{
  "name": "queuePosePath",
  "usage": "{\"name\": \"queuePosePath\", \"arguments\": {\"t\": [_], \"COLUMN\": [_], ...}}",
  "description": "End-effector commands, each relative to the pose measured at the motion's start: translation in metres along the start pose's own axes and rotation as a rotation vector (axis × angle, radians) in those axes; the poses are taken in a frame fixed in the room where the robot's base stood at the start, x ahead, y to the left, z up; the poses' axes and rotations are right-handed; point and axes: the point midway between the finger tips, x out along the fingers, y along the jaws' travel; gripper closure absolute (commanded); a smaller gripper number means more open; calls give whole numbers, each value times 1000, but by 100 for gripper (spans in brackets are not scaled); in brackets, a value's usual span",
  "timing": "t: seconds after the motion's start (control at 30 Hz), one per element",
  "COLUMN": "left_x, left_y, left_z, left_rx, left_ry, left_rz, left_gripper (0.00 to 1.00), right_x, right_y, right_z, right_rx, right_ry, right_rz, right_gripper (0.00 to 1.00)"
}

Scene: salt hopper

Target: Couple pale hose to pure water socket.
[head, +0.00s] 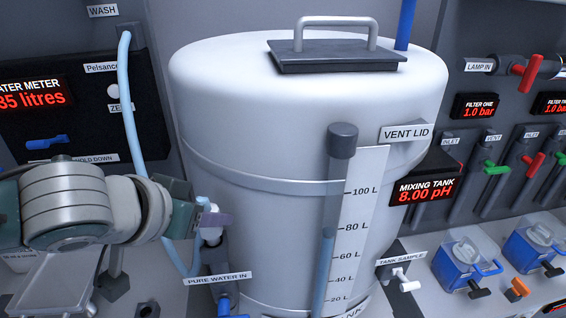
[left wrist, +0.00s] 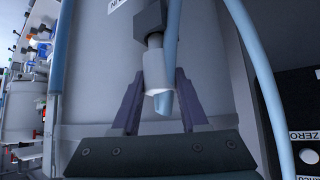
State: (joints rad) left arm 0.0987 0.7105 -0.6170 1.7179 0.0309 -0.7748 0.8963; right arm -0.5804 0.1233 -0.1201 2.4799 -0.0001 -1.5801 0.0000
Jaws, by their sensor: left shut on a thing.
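The pale blue hose (head: 128,90) hangs from the wash panel, passes behind my left arm and loops up to its white end piece (head: 211,236). My left gripper (head: 212,218) is shut on that end of the hose. The white end piece shows between the two purple fingers in the left wrist view (left wrist: 154,70). The pure water socket (head: 216,256) is a dark block on the tank's lower left, above the PURE WATER IN label (head: 219,278). The white end piece meets the dark block (left wrist: 148,22); I cannot tell whether it is fully seated. My right gripper is out of view.
The white mixing tank (head: 260,130) stands close beside my left gripper. A blue valve handle (head: 224,304) sits below the label. The dark water meter panel (head: 60,110) is at the left, and a metal tray (head: 55,285) lies below my left arm.

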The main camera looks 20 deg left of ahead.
Motion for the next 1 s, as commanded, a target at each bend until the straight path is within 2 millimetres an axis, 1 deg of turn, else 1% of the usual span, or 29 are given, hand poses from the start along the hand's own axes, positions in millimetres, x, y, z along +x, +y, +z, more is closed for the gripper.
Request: {"name": "queuePosePath", "arguments": {"t": [1.0], "left_x": [15], "left_y": [0], "left_z": [15], "left_rx": [0], "left_ry": [0], "left_rz": [-1], "left_gripper": [100], "right_x": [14], "right_y": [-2], "right_z": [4], "right_rx": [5], "right_ry": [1], "right_rz": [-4], "right_gripper": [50]}}
